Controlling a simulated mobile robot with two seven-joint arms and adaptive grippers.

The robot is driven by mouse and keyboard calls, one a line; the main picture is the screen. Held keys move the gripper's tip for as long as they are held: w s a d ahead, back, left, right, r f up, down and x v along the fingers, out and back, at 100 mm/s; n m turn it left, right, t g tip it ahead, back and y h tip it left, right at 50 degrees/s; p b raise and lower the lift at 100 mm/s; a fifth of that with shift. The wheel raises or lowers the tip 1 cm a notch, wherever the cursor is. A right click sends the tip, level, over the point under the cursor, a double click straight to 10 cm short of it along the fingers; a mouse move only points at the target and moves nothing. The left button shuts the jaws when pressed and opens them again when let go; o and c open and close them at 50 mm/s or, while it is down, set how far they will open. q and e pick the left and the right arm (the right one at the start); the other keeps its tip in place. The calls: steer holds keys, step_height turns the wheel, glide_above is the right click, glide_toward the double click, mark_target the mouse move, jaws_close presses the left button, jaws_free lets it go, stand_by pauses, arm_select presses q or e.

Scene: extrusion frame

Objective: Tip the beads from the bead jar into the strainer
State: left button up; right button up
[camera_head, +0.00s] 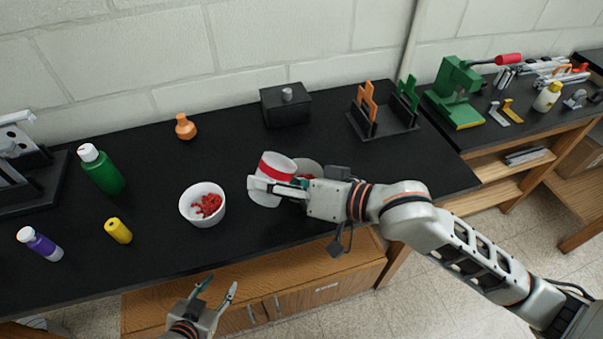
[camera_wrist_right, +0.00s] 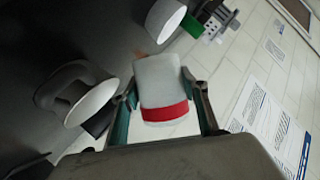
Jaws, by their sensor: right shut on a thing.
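My right gripper (camera_head: 282,190) is shut on a white jar with a red band (camera_head: 265,192), likely the bead jar. It holds the jar tilted above the bench; the jar also shows between the fingers in the right wrist view (camera_wrist_right: 160,85). I cannot see into its mouth. Left of it stands a white round container (camera_head: 190,203) with red beads (camera_head: 208,206) inside; I cannot tell whether it is the strainer. My left gripper (camera_head: 217,286) is open and empty before the bench's front edge.
The front middle of the bench is clear.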

steer(key=shift+w+d+f+m+y, duration=0.1)
steer(key=shift+f+m+y, duration=0.25)
steer(key=shift+m, duration=0.25)
steer(key=shift+r, duration=0.1)
steer(key=shift+r+m+g+y, duration=0.25)
steer(key=shift+m+g, duration=0.05)
steer(key=shift+m, duration=0.2)
steer(key=shift+f+m+y, duration=0.1)
steer(key=shift+m+y, duration=0.2)
steer(key=shift+m, duration=0.2)
stand_by(0.3)
steer(key=shift+f+m, duration=0.2)
steer(key=shift+m, duration=0.1)
steer(key=shift+r, duration=0.15)
steer(key=shift+r+m+y, duration=0.3)
steer(key=shift+m+y, duration=0.1)
steer(key=shift+m, duration=0.2)
stand_by(0.5)
